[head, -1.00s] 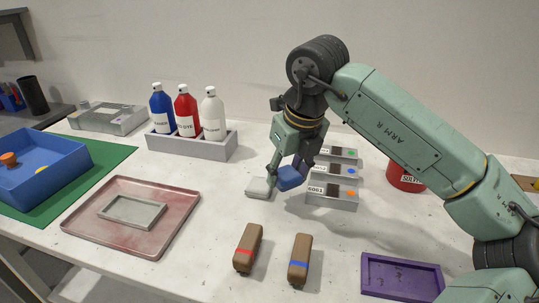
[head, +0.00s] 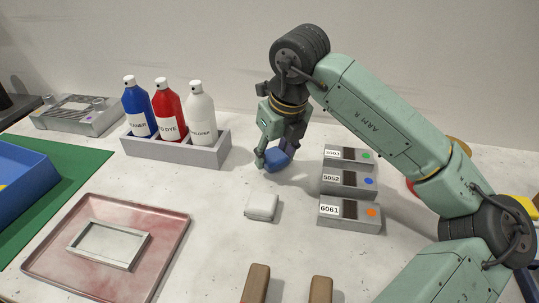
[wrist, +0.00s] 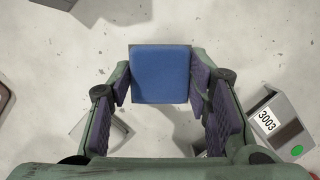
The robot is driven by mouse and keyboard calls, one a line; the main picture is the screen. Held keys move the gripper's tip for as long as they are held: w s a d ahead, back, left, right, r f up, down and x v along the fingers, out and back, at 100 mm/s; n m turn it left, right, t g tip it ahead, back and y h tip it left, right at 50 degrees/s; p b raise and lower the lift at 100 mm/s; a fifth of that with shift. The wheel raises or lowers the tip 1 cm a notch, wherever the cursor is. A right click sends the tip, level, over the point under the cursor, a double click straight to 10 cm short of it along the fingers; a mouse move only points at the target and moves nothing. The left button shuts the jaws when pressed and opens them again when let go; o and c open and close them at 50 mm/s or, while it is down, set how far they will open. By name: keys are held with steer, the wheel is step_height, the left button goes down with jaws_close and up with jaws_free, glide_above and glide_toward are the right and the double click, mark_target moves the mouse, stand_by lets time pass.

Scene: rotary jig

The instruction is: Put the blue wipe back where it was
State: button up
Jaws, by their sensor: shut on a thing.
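My gripper (head: 277,158) is shut on the blue wipe (head: 279,160), a small soft-looking blue block. In the wrist view the blue wipe (wrist: 160,72) sits squarely between the two fingers of my gripper (wrist: 160,88). The wipe is over the bare table, behind the white wipe (head: 262,206) and apart from it. I cannot tell whether its underside touches the table. The white wipe lies on the table in front.
A grey rack (head: 178,153) with three bottles stands to the left. Labelled grey blocks (head: 349,212) stand close on the right. A reddish tray (head: 160,255) with a grey frame (head: 108,243) lies at front left. Two brown-handled tools (head: 257,284) lie at the front.

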steer(key=shift+s+f, duration=0.1)
steer(key=shift+f, duration=0.75)
steer(key=shift+f+b, duration=0.2)
steer(key=shift+b, duration=0.15)
steer(key=o, duration=1.2)
steer(key=shift+r, duration=0.2)
steer(key=shift+d+r+p, duration=0.1)
steer(key=shift+r+p, duration=0.15)
steer(key=shift+p, duration=0.05)
steer(key=b+v, duration=0.1)
steer(key=v, duration=1)
steer(key=shift+s+r, duration=0.2)
steer(key=shift+d, duration=0.1)
